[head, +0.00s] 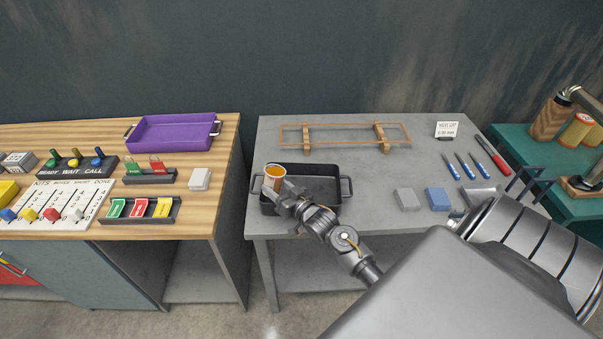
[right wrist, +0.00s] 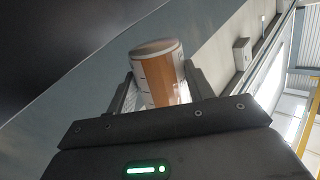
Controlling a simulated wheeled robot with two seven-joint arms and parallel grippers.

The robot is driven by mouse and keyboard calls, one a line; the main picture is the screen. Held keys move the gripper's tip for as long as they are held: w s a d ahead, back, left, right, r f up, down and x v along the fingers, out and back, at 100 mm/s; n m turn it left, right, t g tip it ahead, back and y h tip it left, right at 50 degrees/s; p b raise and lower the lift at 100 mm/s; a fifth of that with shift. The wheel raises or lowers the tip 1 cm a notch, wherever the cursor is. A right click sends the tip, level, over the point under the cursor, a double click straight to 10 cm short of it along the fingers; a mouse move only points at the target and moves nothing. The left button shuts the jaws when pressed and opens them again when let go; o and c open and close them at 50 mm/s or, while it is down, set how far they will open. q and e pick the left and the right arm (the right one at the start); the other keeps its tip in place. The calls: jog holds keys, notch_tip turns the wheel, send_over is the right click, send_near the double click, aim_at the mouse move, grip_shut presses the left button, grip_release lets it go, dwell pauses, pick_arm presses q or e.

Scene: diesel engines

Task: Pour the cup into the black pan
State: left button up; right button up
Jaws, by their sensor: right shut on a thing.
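The cup (head: 276,173) shows orange-brown contents inside a pale rim and looks about upright in the head view. My right gripper (head: 283,194) is shut on it and holds it above the left part of the black pan (head: 325,192). The pan is a rectangular tray with a handle at each end, on the grey table. In the right wrist view the cup (right wrist: 158,75) sits between the two fingers, with an orange-brown band and white edge. My arm hides part of the pan's front. My left gripper is not in view.
A wooden stand with a copper-coloured frame (head: 345,142) is behind the pan. Grey (head: 407,200) and blue (head: 437,199) blocks lie to the right, with screwdrivers beyond. A wooden table with a purple tray (head: 172,133) stands left, across a gap.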

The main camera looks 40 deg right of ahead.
jog(key=shift+d+r+m, duration=0.2)
jog(key=shift+d+m, duration=0.15)
jog(key=shift+m, duration=0.3)
jog(key=shift+d+r+m, duration=0.2)
jog(key=shift+d+m, duration=0.15)
jog(key=shift+m, duration=0.3)
dwell(0.5)
jog(key=shift+s+d+r+m+t, duration=0.1)
jog(key=shift+d+r+m+t, duration=0.25)
jog(key=shift+d+m, duration=0.4)
dwell(0.6)
jog(key=shift+r+m, duration=0.45)
jog(key=shift+m, duration=0.6)
dwell(0.4)
jog(key=shift+a+f+m+t+b, duration=0.1)
jog(key=shift+f+m+t+b, duration=0.2)
jog(key=shift+m+b, duration=0.55)
dwell(0.5)
jog(key=shift+r+m+h, duration=0.3)
jog(key=shift+r+m, duration=0.1)
jog(key=shift+m, duration=0.55)
dwell(0.7)
jog(key=shift+f+m, duration=0.1)
jog(key=shift+m, duration=0.2)
